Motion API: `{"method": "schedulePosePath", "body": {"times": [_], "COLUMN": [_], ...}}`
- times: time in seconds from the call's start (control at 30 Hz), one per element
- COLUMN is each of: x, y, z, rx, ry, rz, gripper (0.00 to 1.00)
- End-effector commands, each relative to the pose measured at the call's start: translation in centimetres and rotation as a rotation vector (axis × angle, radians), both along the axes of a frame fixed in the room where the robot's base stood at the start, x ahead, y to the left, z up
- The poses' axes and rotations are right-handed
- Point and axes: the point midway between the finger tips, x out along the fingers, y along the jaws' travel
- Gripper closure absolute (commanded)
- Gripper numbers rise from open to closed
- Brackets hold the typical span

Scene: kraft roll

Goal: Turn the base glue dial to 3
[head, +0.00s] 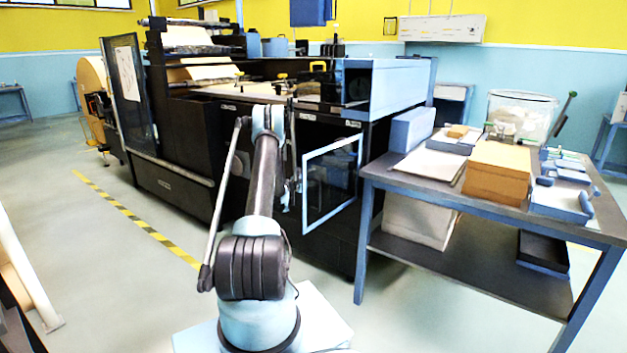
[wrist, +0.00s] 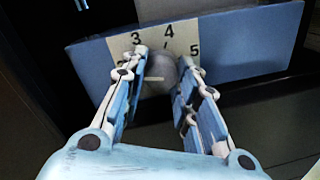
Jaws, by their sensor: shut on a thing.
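The glue dial (wrist: 158,82) is a grey round knob on a blue panel (wrist: 245,35), in the wrist view. A beige scale plate (wrist: 152,42) behind it shows 3, 4 and 5. Another number at the left is mostly hidden by a finger. My gripper (wrist: 163,60) has its two blue fingers on either side of the knob, shut on it. A pale line shows on the knob, lying about level and towards the left. I cannot tell for sure which number the knob points at. In the head view my gripper and the dial are hidden.
The black machine (head: 190,200) stands in front of my arm, with a pale-framed door panel (head: 331,185) at its side. A table (head: 520,217) with boxes and trays stands at the right. The floor at the left is open, with a yellow-black stripe (head: 135,218).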

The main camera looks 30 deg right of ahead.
Motion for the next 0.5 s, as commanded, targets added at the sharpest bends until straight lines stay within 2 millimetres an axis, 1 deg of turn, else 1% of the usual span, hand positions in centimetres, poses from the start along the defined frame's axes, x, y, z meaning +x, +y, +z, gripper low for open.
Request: {"method": "schedulePosePath", "body": {"times": [0.27, 0.5], "x": [0.18, 0.16], "y": [0.08, 0.09], "z": [0.08, 0.1], "rx": [0.024, 0.087], "ry": [-0.059, -0.211], "rz": [0.003, 0.004], "gripper": [0.96, 0.96]}}
